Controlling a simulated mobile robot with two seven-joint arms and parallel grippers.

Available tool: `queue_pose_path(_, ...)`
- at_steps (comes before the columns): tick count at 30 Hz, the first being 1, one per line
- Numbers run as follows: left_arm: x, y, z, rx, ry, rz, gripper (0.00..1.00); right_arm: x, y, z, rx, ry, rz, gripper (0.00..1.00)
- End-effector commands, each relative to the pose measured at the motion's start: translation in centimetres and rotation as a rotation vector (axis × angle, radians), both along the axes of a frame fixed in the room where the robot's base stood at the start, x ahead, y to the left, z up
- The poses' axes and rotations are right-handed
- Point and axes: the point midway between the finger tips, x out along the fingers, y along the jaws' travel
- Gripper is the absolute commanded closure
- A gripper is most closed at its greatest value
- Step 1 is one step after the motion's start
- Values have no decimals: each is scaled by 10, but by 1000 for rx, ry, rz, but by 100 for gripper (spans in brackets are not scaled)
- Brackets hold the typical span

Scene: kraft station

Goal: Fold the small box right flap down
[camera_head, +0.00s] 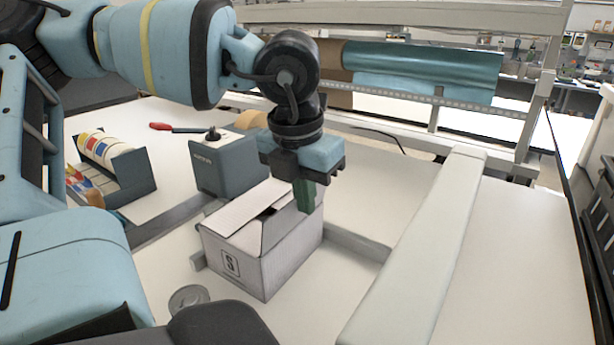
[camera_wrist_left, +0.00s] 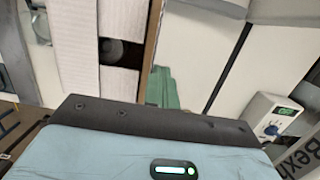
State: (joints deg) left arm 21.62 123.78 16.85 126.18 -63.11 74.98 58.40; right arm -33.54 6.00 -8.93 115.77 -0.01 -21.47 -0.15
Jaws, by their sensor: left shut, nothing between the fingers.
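The small box (camera_head: 245,265), pale and marked with an S, stands on the white table. Its left flap (camera_head: 237,214) lies nearly flat over the top. Its right flap (camera_head: 283,224) looks raised, with a dark gap between the two. My left gripper (camera_head: 304,196), with green fingers, points down at the box's right side, shut and empty. In the left wrist view the green fingers (camera_wrist_left: 162,88) are just right of the flap's brown edge (camera_wrist_left: 153,40); I cannot tell whether they touch it. A dark opening (camera_wrist_left: 118,52) shows left of that edge. My right gripper is out of view.
A grey dispenser (camera_head: 222,165) stands behind the box to the left. A tape holder (camera_head: 132,178) and a red-handled tool (camera_head: 161,126) are farther left. A raised pale beam (camera_head: 425,240) runs along the right. The table between box and beam is partly clear.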

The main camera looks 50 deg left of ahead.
Motion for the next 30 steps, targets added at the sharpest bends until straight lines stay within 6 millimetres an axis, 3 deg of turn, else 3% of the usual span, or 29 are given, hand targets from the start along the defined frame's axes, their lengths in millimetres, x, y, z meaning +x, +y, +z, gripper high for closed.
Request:
queue_pose_path(9, -9, 21, -1, -3, 8, 1, 100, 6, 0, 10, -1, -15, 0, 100)
queue_pose_path(22, -9, 25, -1, -2, 6, 0, 100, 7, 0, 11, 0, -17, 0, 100)
queue_pose_path(30, -15, 42, -6, -2, 3, 1, 100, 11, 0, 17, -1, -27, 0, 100)
